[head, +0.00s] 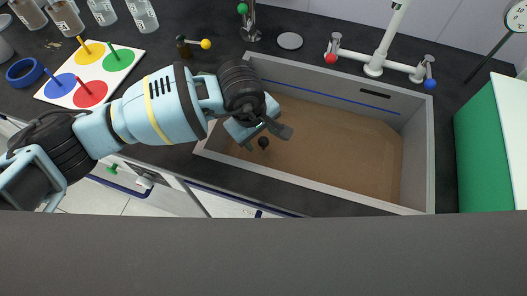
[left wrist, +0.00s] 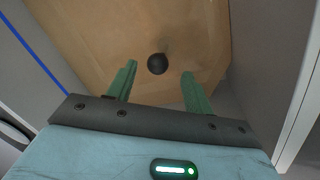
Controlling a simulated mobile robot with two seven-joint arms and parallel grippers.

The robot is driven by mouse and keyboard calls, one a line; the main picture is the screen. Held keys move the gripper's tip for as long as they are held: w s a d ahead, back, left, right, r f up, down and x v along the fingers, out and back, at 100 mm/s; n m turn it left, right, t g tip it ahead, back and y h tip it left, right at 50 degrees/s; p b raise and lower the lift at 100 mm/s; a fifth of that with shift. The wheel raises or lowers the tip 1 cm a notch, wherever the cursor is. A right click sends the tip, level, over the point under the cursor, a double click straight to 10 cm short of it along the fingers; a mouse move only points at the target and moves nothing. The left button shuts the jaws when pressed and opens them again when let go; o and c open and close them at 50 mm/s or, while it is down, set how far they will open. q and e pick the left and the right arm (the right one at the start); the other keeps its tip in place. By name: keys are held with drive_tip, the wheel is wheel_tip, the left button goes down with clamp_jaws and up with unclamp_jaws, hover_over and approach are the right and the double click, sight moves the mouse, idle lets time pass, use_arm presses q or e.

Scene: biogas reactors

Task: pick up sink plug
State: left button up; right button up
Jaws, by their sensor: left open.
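The sink plug (head: 263,143) shows as a small black round knob on the brown floor of the sink (head: 335,155), near its left end. In the left wrist view the plug (left wrist: 157,64) lies between and slightly beyond the two green fingertips, with clear space on both sides. My left gripper (head: 267,137) reaches down into the sink from the left, open and empty, with its fingers spread around the plug's position. Whether the fingertips are level with the knob is hard to tell. My right gripper is not in view.
Grey sink walls (head: 418,150) surround the gripper. A white tap (head: 375,62) with red and blue knobs stands behind the sink. A grey disc (head: 290,41) lies on the dark counter. A board with coloured circles (head: 120,52) is at left, a green box (head: 487,150) at right.

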sight(263, 140)
use_arm(q)
drive_tip(key=shift+w+d+f, duration=0.1)
drive_tip(key=shift+d+f, duration=0.1)
drive_tip(key=shift+f, duration=0.55)
drive_tip(key=shift+w+d+f, duration=0.1)
drive_tip(key=shift+d+f, duration=0.05)
drive_tip(key=shift+f, duration=0.55)
drive_tip(key=shift+w+d+f, duration=0.1)
drive_tip(key=shift+d+f, duration=0.1)
drive_tip(key=shift+f, duration=0.55)
clamp_jaws()
